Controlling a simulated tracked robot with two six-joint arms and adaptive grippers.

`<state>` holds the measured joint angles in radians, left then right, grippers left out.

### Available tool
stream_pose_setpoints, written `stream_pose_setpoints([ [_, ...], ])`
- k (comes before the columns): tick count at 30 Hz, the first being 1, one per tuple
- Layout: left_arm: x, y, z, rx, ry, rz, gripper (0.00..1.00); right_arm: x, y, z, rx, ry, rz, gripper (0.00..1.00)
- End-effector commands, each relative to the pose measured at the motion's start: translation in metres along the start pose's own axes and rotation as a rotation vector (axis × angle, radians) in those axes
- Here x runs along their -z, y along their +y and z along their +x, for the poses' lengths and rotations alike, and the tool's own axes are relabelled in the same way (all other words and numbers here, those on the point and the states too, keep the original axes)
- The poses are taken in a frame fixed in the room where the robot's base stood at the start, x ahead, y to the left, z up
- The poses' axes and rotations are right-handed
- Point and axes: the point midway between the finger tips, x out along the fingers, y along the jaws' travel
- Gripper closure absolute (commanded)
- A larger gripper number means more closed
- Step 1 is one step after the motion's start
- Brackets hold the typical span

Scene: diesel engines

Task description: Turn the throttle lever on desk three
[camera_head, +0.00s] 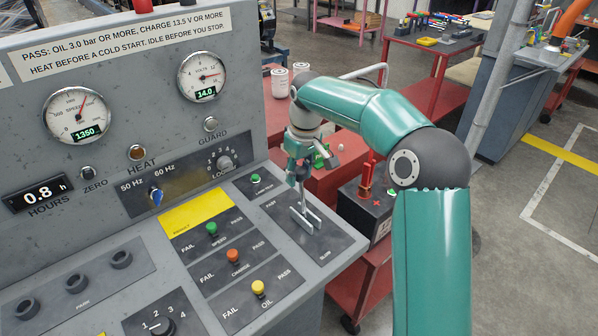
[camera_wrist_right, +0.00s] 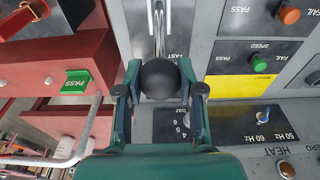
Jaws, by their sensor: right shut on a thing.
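The throttle lever is a thin metal rod (camera_head: 303,198) rising from a slotted plate (camera_head: 318,238) on the sloping desk, with a SLOW label at the near end. Its black ball knob (camera_wrist_right: 160,78) sits between the fingers of my right gripper (camera_wrist_right: 161,90) in the right wrist view, and the rod runs up from it there. In the head view my right gripper (camera_head: 298,172) is over the top of the lever and mostly hides the knob. It is shut on the knob. My left gripper is not in view.
Beside the slot are a green button (camera_head: 255,179) and the SPEED, CHARGE and OIL buttons, with the oil one yellow (camera_head: 257,287). Gauges (camera_head: 78,116) fill the upright panel. A red cart (camera_head: 355,195) with a black battery box (camera_head: 365,207) stands to the right.

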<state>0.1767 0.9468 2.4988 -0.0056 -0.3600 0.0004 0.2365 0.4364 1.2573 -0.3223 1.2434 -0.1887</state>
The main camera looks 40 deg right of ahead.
Motion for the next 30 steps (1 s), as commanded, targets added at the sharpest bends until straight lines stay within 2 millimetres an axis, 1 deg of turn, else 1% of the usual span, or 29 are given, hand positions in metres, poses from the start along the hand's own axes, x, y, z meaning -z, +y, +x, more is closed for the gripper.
stream_pose_setpoints([
  [5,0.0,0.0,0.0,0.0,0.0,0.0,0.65,0.001,0.0,-0.001,0.001,0.008,0.003,1.0],
  [6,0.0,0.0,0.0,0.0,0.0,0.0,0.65,0.001,0.0,-0.001,0.001,0.008,0.003,0.58],
  [10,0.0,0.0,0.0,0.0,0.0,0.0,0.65,0.0,0.001,0.0,0.001,0.005,0.003,0.36],
  [18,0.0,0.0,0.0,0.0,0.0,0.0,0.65,-0.001,0.001,0.0,0.001,0.002,0.004,0.36],
  [22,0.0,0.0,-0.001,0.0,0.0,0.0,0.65,0.0,0.001,-0.005,0.0,0.003,0.003,0.36],
  [26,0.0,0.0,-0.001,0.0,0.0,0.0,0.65,0.0,0.002,-0.019,-0.001,0.006,0.004,0.36],
  [30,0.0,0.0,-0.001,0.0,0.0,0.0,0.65,0.0,0.002,-0.045,-0.001,0.007,0.004,0.36],
])
